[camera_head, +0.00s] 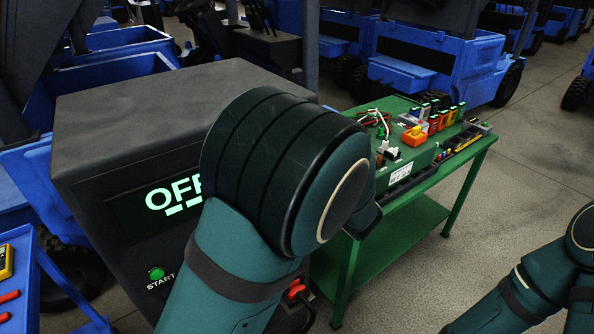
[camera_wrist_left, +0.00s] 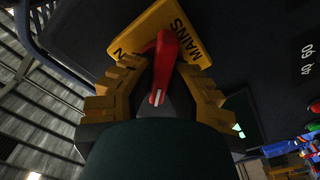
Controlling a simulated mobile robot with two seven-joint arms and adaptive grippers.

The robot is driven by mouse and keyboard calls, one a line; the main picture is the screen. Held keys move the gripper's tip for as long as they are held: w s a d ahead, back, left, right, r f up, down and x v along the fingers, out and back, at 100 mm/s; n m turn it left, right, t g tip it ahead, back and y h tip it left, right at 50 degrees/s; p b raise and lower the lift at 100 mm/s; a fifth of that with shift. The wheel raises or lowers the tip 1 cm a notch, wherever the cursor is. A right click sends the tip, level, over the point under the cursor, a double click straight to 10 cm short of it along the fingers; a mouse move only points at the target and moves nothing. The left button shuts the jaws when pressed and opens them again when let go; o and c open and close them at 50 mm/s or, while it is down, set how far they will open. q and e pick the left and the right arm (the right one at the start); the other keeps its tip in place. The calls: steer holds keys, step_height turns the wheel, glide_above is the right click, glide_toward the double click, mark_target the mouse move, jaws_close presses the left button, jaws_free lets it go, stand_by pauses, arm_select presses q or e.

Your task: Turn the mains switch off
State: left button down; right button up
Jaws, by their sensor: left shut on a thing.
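The mains switch has a red handle (camera_wrist_left: 165,58) on a yellow plate (camera_wrist_left: 138,34) lettered MAINS, seen in the left wrist view. My left gripper (camera_wrist_left: 158,80) has its yellow fingers on both sides of the red handle and is shut on it. The handle's tip points toward the wrist camera. In the head view my arm covers much of the cabinet front and hides the left gripper. A small red part (camera_head: 296,289) shows beside the arm; I cannot tell whether it is the same handle. My right gripper is not in view.
The dark cabinet (camera_head: 150,105) has a lit screen (camera_head: 172,193) reading OFF, partly covered, and a green START button (camera_head: 157,272). A green table (camera_head: 420,212) with electrical parts stands at right. Blue vehicles (camera_head: 430,62) stand behind. A blue cart (camera_head: 22,262) is at left.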

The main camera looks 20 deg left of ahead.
arm_select(q)
steer(key=shift+n, duration=0.3)
steer(key=c, duration=0.9)
jaws_free()
steer(key=shift+w+a, duration=0.1)
steer(key=shift+c, duration=0.2)
steer(key=v, duration=1.2)
